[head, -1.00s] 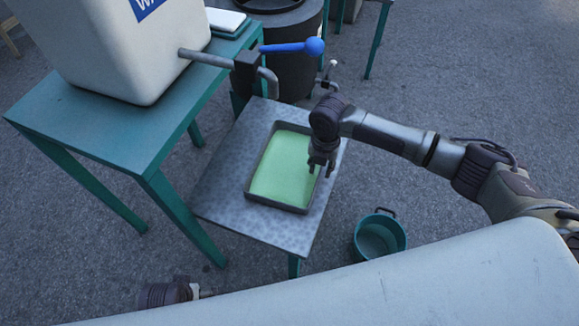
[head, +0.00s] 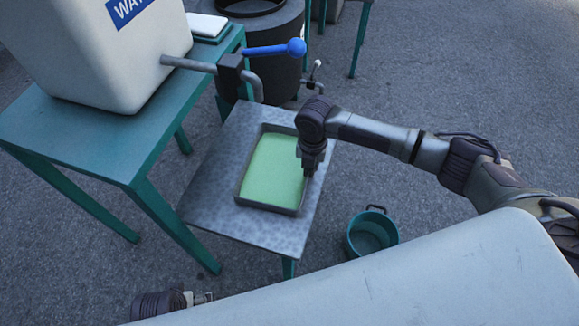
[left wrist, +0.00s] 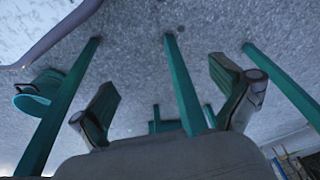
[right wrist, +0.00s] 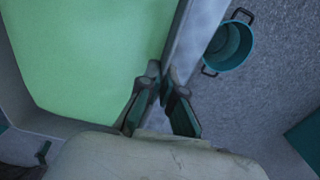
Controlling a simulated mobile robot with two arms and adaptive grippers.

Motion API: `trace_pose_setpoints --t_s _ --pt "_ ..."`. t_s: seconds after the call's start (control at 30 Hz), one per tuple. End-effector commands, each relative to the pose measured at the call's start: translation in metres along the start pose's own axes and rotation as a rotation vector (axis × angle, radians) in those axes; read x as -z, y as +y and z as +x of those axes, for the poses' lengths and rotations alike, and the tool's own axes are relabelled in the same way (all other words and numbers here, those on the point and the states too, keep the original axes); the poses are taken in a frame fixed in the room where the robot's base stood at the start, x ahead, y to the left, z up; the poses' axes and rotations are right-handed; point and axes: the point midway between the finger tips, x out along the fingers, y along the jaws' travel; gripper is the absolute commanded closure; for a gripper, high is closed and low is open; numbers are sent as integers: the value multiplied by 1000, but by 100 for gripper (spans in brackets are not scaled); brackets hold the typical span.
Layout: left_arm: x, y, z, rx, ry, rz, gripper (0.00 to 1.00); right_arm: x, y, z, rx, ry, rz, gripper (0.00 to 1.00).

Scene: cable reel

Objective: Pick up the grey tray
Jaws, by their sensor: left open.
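The grey tray (head: 268,207) lies on a grey metal-topped stand and holds a green fill (head: 272,170). It also shows in the right wrist view (right wrist: 45,118), cut off by the frame. My right gripper (head: 309,172) is at the tray's right side, with one finger inside the wall and one outside. In the right wrist view its fingertips (right wrist: 162,76) are close together on the rim. My left gripper (left wrist: 168,85) is open and empty, with its fingers wide apart below tabletop height. In the head view only part of it (head: 190,299) shows at the bottom edge.
A teal table (head: 75,128) with a white water container (head: 100,60) stands at the left. A pipe with a blue-handled valve (head: 275,49) reaches towards the stand (head: 210,190).

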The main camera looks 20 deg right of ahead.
Motion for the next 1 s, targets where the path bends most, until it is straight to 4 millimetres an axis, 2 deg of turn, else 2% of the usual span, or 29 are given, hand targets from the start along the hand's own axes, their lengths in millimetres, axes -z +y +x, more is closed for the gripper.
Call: trace_pose_setpoints --t_s 0.33,0.77,1.0 --pt "0 0 3 0 5 0 0 -1 0 -10 -2 -1 0 100" --pt "-17 1 32 -2 -19 2 0 -1 1 -41 -3 -1 1 100" --pt "-27 2 46 -4 -30 4 0 10 -12 -51 -2 0 1 100"
